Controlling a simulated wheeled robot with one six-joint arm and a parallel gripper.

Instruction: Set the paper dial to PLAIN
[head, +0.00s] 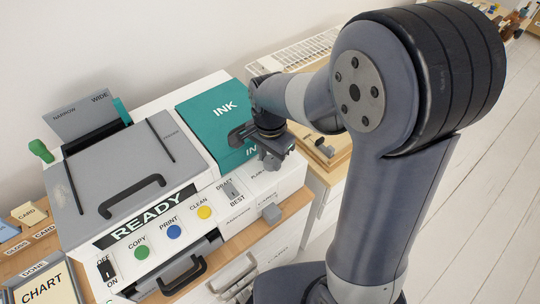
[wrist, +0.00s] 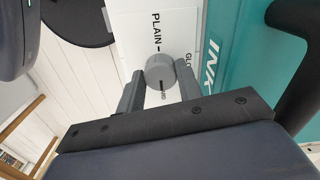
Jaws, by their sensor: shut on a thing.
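The paper dial (wrist: 160,73) is a round grey knob on the printer's white panel in the wrist view. My gripper (wrist: 158,82) is shut on it, one finger at each side. The word PLAIN (wrist: 156,30) with a short dark tick stands above the dial in that view. Part of a label starting GLO (wrist: 189,62) shows at its right, and a partly covered label shows just below. I cannot tell clearly where the dial points. In the head view my gripper (head: 271,158) is at the printer's right front, below the INK cover, and hides the dial.
The teal INK cover (head: 215,105) is close beside my gripper, and its dark handle (wrist: 302,85) is near in the wrist view. A DRAFT/BEST switch (head: 231,190) and a grey knob (head: 271,213) are near on the front. A READY display (head: 147,216) and coloured buttons are at left.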

